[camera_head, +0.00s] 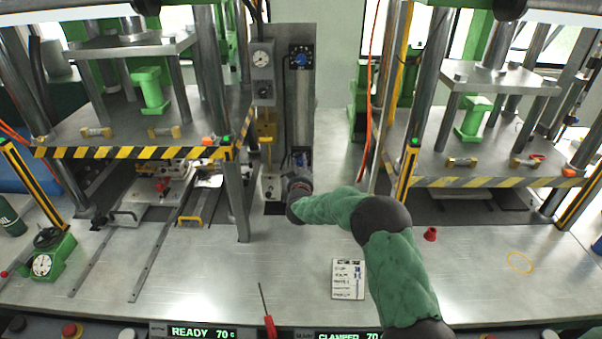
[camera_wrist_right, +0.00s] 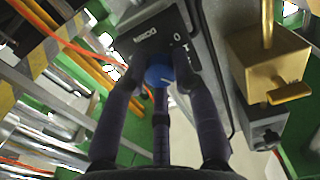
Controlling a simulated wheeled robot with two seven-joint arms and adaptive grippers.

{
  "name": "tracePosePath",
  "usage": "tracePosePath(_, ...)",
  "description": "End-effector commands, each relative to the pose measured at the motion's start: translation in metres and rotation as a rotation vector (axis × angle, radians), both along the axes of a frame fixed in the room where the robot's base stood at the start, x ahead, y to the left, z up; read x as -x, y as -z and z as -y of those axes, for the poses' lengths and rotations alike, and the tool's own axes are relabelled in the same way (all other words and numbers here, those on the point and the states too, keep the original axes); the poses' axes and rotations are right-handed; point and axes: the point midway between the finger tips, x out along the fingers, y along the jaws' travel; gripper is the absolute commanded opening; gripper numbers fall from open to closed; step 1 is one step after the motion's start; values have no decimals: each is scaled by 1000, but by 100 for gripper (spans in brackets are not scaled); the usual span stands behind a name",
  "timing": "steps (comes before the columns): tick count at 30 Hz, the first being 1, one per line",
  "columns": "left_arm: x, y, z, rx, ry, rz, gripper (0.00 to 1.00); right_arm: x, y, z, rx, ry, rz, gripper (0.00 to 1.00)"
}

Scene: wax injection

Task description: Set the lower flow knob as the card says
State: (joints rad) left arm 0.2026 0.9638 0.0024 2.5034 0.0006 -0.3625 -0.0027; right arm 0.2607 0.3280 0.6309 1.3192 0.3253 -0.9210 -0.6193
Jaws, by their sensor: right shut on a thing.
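The lower flow knob is blue and round with a pale pointer line; it shows in the right wrist view (camera_wrist_right: 160,75) on a dark plate with white markings. My right gripper (camera_wrist_right: 158,82) is shut on this knob, a finger on each side. In the head view my right gripper (camera_head: 299,182) reaches the foot of the tall grey panel (camera_head: 294,115) and mostly hides the lower knob. The upper blue knob (camera_head: 300,60) sits on a dark plate higher up. The white card (camera_head: 348,280) lies on the bench; its writing is too small to read. My left gripper is out of view.
A press with striped edging stands on each side of the panel. A gauge box (camera_head: 263,80) and a brass block (camera_head: 266,124) sit left of the knobs. A red-handled screwdriver (camera_head: 269,325) and a red cone (camera_head: 430,234) are on the bench. The bench front is mostly clear.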

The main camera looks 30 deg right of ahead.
Motion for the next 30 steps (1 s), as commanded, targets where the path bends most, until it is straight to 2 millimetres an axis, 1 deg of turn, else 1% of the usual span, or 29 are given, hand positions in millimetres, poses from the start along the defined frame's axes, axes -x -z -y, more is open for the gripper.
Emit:
tracePosePath(1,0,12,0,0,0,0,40,0,7,0,-39,0,20,0)
tracePosePath(12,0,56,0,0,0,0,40,0,8,-1,-339,-1,202,0)
tracePosePath(24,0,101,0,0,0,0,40,0,8,-2,-657,-2,396,0)
tracePosePath(30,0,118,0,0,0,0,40,-1,7,-2,-788,-2,475,0)
